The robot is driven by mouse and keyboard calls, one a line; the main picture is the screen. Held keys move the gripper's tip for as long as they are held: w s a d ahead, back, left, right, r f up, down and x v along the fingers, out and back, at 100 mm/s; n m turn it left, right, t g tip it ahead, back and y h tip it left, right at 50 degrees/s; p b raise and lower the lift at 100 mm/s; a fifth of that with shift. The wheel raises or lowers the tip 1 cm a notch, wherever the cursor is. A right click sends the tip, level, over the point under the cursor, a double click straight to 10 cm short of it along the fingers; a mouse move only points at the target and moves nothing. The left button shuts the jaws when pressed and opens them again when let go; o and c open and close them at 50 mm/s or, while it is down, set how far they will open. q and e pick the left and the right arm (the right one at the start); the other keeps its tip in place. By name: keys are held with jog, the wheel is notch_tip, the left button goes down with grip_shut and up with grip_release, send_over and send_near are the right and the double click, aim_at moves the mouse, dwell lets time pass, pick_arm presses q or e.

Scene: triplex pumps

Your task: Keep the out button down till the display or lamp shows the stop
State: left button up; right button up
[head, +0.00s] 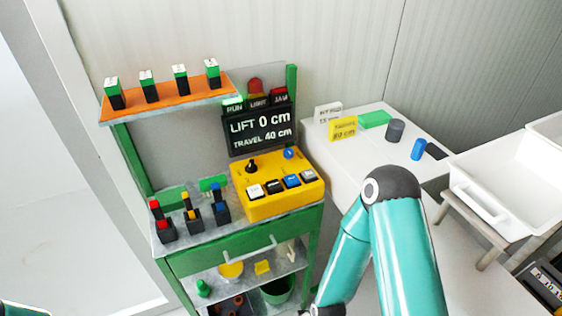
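A yellow control box (277,205) stands on the green bench. Its front row has several buttons: a white one (255,191), a black one (273,187), a blue one (291,181) and a pale one (308,177). Their labels are too small to read, so I cannot tell which is the out button. A black display (262,128) reads LIFT 0 cm, TRAVEL 40 cm. Above it are a bright green RUN lamp (233,104), a LIGHT label and a red JAM lamp (279,95). Neither gripper shows; only my arm links are visible.
A black knob (252,165) and blue knob (289,153) top the box. Coloured switch blocks (192,214) stand to its left, below an orange shelf (170,96). A yellow 80 cm card (343,128) stands on the white table (345,165). A white tray (500,185) is at right.

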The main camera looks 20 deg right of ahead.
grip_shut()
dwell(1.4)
